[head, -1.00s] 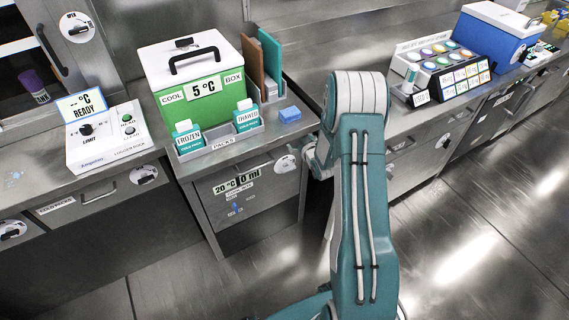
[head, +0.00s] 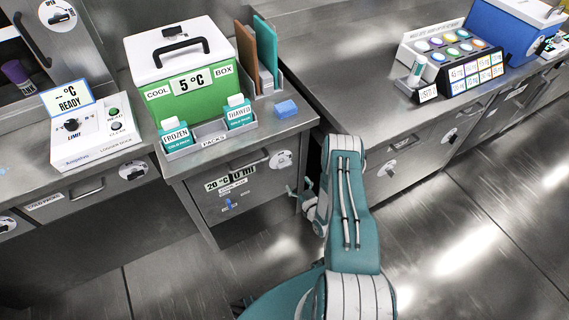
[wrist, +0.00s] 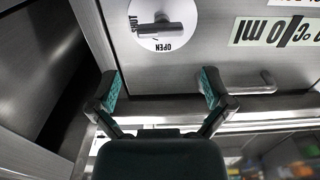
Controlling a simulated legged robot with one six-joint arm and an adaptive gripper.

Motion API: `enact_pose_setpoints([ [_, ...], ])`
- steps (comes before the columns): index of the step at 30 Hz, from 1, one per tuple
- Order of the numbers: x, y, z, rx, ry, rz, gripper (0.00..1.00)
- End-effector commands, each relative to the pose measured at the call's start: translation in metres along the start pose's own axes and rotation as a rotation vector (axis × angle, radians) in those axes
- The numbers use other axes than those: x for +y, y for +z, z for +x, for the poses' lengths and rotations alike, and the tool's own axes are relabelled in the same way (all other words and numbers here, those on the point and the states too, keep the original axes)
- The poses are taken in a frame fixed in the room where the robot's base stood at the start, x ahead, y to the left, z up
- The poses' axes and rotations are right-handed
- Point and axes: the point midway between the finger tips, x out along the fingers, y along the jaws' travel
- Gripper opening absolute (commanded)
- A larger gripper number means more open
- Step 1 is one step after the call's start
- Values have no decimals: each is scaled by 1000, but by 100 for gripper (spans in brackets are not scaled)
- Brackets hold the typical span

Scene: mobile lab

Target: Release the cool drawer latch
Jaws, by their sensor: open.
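The drawer front (head: 240,190) under the cool box has a "20 °C / 0 ml" label (head: 231,181) and a bar handle (head: 250,160). Its latch is on a round white plate (head: 281,160) near the upper right corner. My gripper (wrist: 160,86) is open and empty, fingers spread below the latch in that picture, apart from the lever. In the head view my gripper (head: 299,193) is beside the drawer's right edge.
The green cool box (head: 183,75), a tray with cold packs (head: 208,138) and a blue block (head: 286,108) stand on the counter above. A dark gap (head: 318,125) separates this counter from the right one. Floor is clear in front.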

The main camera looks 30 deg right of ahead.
Motion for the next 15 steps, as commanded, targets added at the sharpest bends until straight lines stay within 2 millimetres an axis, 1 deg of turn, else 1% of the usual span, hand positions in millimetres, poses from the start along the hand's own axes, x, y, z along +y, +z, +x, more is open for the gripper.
enact_pose_setpoints([
  [1,-1,-1,9,4,-5,-2,100],
  [9,1,-1,60,3,-3,0,100],
  [12,0,0,76,2,-3,2,100],
  [15,1,0,87,1,-1,1,100],
])
